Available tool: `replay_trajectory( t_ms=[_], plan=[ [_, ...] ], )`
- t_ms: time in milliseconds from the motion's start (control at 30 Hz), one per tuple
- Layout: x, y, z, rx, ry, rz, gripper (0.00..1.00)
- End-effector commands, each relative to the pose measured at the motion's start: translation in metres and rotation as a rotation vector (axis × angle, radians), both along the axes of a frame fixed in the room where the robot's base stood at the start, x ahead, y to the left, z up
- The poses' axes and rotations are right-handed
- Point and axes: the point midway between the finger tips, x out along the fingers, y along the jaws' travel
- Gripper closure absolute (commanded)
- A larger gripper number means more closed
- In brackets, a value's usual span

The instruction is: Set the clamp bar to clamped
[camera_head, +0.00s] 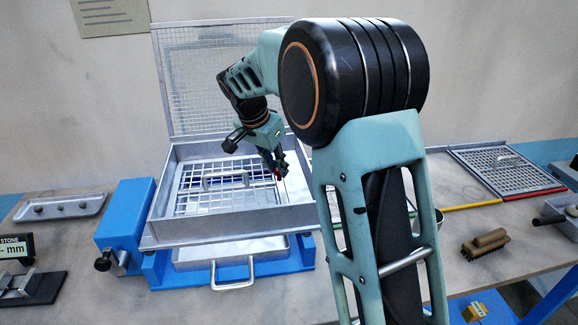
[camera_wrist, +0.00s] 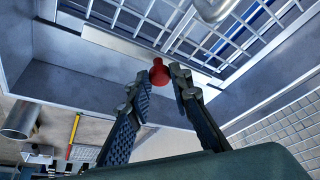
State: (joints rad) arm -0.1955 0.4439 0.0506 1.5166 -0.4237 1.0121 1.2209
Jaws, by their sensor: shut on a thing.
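A red knob (camera_wrist: 158,72) sits between my gripper's (camera_wrist: 166,80) two fingertips in the wrist view. The fingers are shut on it. In the head view my gripper (camera_head: 279,172) reaches down into the right part of the metal sieve box (camera_head: 230,220), with a spot of red at its tips. The knob seems to be the end of the clamp bar; the rest of the bar is hidden or cannot be told apart. A slotted sieve frame (camera_head: 190,200) with a handle (camera_head: 226,176) lies in the box. The mesh lid (camera_head: 200,100) stands open behind.
The box stands on a blue base (camera_head: 180,272) with a handled drawer (camera_head: 230,262) below. A blue housing (camera_head: 125,212) is on the left, beside a tray (camera_head: 60,207). On the right lie a brush (camera_head: 486,243) and another screen (camera_head: 505,168).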

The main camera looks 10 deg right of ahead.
Motion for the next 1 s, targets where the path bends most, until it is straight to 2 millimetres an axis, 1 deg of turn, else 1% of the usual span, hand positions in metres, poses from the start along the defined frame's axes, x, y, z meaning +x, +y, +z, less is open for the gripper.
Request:
replay_trajectory(
  t_ms=[33,267,300,367,800,867,967,1000],
  plan=[
    [0.0,0.006,0.0,0.003,-0.001,0.003,1.0],
    [0.0,0.007,0.0,0.006,-0.002,0.003,1.0],
    [0.0,0.007,0.0,0.006,-0.002,0.004,0.79],
    [0.0,0.007,0.0,0.006,-0.002,0.005,0.73],
    [0.0,0.005,0.002,0.003,-0.001,0.001,0.73],
    [-0.001,0.006,0.006,0.003,-0.003,0.002,0.73],
    [-0.005,0.01,0.019,0.002,-0.005,0.002,0.73],
    [-0.007,0.012,0.026,0.003,-0.006,0.004,0.73]
  ],
)
